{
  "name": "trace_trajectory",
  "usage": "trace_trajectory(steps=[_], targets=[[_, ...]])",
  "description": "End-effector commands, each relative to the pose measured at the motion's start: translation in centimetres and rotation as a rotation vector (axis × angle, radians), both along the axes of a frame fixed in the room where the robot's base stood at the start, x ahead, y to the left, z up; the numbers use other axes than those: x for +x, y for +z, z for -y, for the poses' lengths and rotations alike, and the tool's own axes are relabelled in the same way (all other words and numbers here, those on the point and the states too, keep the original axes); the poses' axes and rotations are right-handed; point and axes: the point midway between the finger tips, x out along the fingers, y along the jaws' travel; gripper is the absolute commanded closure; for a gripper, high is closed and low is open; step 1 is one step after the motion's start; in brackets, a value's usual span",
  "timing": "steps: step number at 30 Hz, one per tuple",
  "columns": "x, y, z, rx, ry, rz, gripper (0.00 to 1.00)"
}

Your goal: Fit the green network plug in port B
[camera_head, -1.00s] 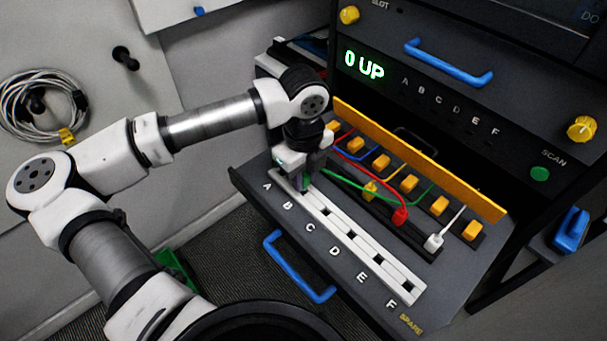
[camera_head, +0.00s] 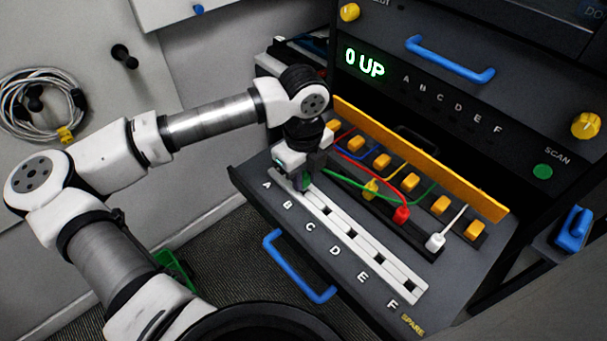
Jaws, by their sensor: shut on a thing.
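My gripper (camera_head: 303,176) points down over the upper left end of the white port strip (camera_head: 366,246), shut on the green plug (camera_head: 307,181). Only a little green shows beneath the fingers. The plug is at or just above the strip near port B, beside the letter B (camera_head: 287,205). I cannot tell whether it is in the port. Its green cable (camera_head: 372,197) runs right, across the tray. The port A end is partly hidden by my gripper. Several dark port openings show farther down the strip.
A red plug (camera_head: 401,214) and a white plug (camera_head: 435,241) stand in the dark rack behind the strip. Several orange blocks (camera_head: 410,182) and an orange rail (camera_head: 430,165) lie beyond. The display (camera_head: 364,64) reads "0 UP". A blue handle (camera_head: 297,268) is at the tray front.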

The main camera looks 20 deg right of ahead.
Motion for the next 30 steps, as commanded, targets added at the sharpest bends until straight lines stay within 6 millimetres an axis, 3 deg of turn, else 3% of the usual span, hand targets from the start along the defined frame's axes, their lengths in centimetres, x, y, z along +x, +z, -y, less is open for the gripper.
trace_trajectory(steps=[30], targets=[[0.00, -0.63, 0.01, 0.000, 0.000, -0.001, 1.00]])
